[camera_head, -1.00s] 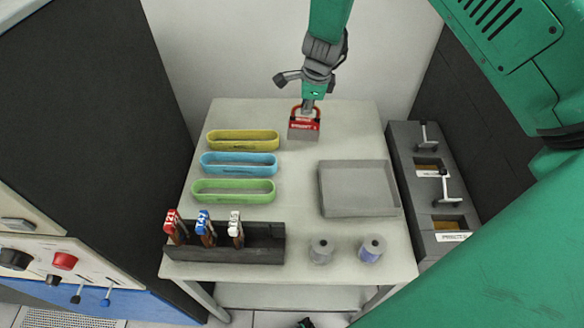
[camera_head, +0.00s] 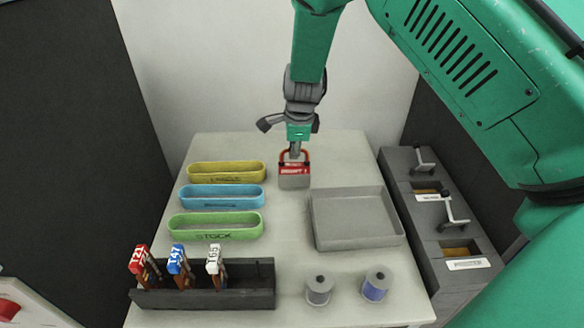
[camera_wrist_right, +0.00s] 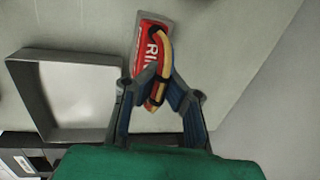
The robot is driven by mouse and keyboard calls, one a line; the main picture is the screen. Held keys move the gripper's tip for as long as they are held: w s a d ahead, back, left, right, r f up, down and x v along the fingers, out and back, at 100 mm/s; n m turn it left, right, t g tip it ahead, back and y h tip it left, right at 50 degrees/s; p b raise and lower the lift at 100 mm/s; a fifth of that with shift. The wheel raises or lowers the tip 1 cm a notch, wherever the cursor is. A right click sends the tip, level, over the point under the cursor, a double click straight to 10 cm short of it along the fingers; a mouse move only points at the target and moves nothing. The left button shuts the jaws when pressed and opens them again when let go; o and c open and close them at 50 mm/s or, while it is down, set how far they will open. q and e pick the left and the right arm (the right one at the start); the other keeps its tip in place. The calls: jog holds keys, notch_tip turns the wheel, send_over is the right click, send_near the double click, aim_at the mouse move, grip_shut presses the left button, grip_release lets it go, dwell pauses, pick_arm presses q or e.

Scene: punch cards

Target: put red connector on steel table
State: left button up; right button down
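The red connector (camera_head: 294,169) has a red label, a grey lower part and a loop handle. It is upright at the back middle of the steel table (camera_head: 335,150), left of the grey tray's back corner. My right gripper (camera_head: 294,150) is above it, shut on its handle. In the right wrist view the fingers (camera_wrist_right: 158,92) close around the yellowish-red handle, and the red label (camera_wrist_right: 150,48) shows beyond. I cannot tell whether its lower edge touches the table. My left gripper is not in view.
A grey tray (camera_head: 358,240) is on the right. Yellow (camera_head: 226,179), blue (camera_head: 222,204) and green (camera_head: 215,233) bins line the left. A dark rack (camera_head: 240,296) with tagged tools and two spools (camera_head: 319,291) stand in front. The table's middle is clear.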

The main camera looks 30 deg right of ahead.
aim_at(293, 164)
jog(key=f, duration=0.3)
jog(key=shift+s+a, duration=0.1)
jog(key=shift+a, duration=0.1)
jog(key=shift+f, duration=0.3)
jog(key=c, duration=1.7)
grip_release()
jog(key=shift+d, duration=0.1)
jog(key=v, duration=1.2)
jog(key=shift+p, duration=0.35)
